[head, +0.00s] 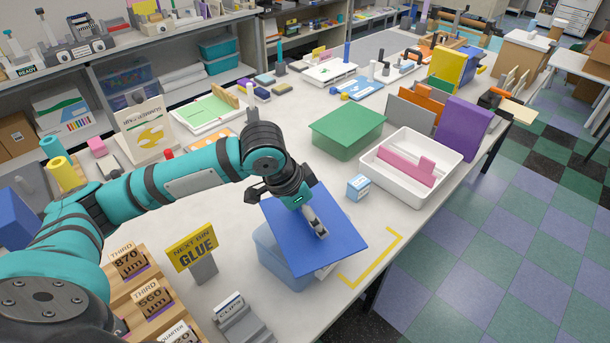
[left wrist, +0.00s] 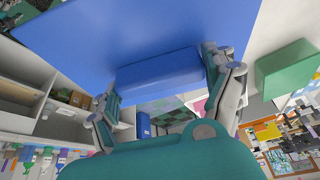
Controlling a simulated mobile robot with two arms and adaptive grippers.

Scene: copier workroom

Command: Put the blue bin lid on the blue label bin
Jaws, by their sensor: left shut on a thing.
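The blue bin lid (head: 343,247) is a flat blue plate, tilted, above the light-blue, see-through label bin (head: 278,258) near the table's front edge. My left gripper (head: 317,228) is shut on the lid's raised handle. The left wrist view shows the lid (left wrist: 170,28) and its handle (left wrist: 160,70) between the two fingers. The lid covers much of the bin's top, so I cannot tell whether they touch. My right gripper is not in view.
A yellow corner mark (head: 371,258) lies on the table right of the bin. A small blue-white box (head: 358,187), a green-lidded bin (head: 347,128) and a white tray (head: 411,190) stand behind.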

